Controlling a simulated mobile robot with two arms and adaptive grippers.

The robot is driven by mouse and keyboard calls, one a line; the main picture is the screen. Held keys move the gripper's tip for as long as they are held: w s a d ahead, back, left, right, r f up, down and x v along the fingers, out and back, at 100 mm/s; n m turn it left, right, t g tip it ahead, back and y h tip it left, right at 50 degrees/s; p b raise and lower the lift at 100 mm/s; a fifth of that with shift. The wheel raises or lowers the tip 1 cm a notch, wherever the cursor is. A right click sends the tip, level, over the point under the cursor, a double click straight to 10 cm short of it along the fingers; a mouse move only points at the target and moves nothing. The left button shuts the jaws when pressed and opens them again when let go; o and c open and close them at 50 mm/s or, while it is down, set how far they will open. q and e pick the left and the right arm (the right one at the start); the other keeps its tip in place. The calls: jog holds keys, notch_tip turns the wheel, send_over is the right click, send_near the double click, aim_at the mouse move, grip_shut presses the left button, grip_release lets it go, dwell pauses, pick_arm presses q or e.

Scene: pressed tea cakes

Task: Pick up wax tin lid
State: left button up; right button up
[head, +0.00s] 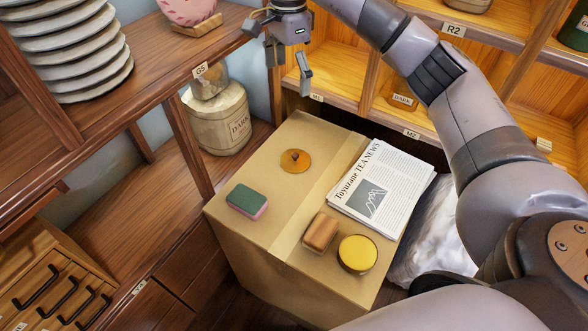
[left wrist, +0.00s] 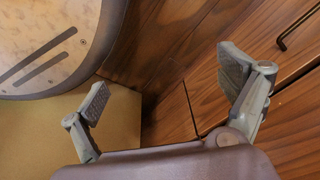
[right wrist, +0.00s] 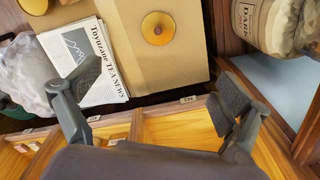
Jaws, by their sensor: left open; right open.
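The wax tin lid, an amber disc with a small dark knob (head: 295,161), lies flat on the cardboard box (head: 262,222). It also shows at the top of the right wrist view (right wrist: 157,28). A round tin with a yellow top (head: 357,253), perhaps the wax tin, stands near the box's front right edge. My right gripper (head: 289,68) is open and empty, above and beyond the lid, near the shelves. My left gripper (left wrist: 166,82) is open and empty beside dark wooden drawers; it is not in the head view.
A green and pink sponge (head: 247,201), a brown block (head: 320,232) and newspapers (head: 382,190) lie on the box around the lid. A large jar (head: 218,118) stands on the left shelf. Shelves (head: 330,78) rise behind the box. Bare cardboard surrounds the lid.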

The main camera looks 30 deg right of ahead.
notch_tip(320, 180, down, 8)
jog(key=b, duration=0.9)
send_over(293, 156)
jog(key=f, duration=1.2)
jog(key=shift+w+a, duration=0.1)
jog(key=shift+a, duration=0.2)
jog(key=f, duration=0.4)
jog(key=shift+d+f, duration=0.35)
jog(key=shift+f, duration=0.55)
pick_arm(q)
jog(key=w+r+t, duration=0.1)
jog(key=w+r, duration=0.4)
jog(key=r, duration=0.8)
jog(key=shift+d, duration=0.25)
pick_arm(e)
jog(key=shift+c, duration=0.4)
jog(key=c, duration=1.9)
jog(key=shift+f, duration=0.15)
grip_shut()
